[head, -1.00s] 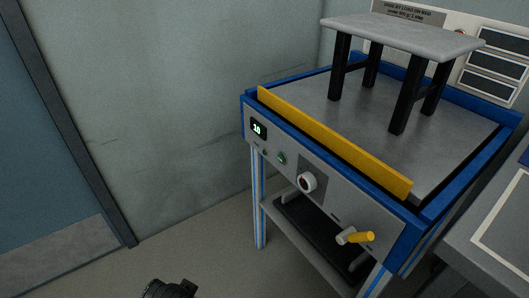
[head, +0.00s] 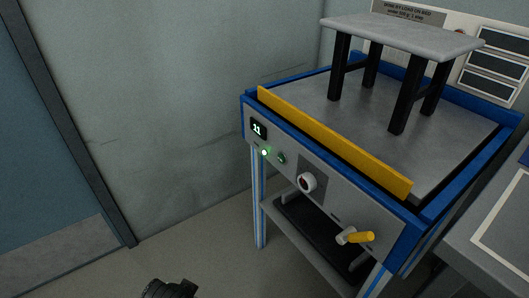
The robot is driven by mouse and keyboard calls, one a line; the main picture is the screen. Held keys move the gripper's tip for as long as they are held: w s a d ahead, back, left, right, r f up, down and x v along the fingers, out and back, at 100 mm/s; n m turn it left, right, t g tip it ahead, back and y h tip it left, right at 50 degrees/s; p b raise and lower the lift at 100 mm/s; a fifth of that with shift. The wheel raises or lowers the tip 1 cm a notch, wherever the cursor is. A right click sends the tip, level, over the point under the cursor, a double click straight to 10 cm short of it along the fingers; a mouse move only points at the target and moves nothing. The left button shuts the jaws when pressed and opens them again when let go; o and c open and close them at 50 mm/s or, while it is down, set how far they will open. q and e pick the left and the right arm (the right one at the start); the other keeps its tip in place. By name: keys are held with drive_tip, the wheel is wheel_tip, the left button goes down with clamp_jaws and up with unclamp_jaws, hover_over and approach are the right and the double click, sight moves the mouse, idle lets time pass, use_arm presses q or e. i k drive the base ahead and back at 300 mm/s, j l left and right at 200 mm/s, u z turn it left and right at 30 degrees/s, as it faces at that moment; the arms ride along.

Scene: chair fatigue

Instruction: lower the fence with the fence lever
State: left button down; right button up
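The yellow fence (head: 330,139) stands raised along the front edge of the blue-framed test table. The fence lever (head: 360,237), with a yellow handle, sticks out to the right from the lower right of the table's grey front panel. Part of one dark gripper or arm end (head: 169,289) shows at the bottom edge, low over the floor and well left of the lever. Its fingers are not clear, and I cannot tell which arm it belongs to. No gripper touches the lever.
A grey stool with black legs (head: 402,36) stands on the table's bed (head: 310,88). The front panel has a display (head: 257,129) reading 11, a lit green lamp (head: 264,153), a green button (head: 281,158) and a round knob (head: 307,182). A grey bench (head: 490,215) adjoins at right. Floor at left is clear.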

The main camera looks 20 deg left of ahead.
sight(356, 237)
drive_tip(key=k+l, duration=0.75)
drive_tip(key=l, duration=0.15)
drive_tip(key=j+z, duration=0.05)
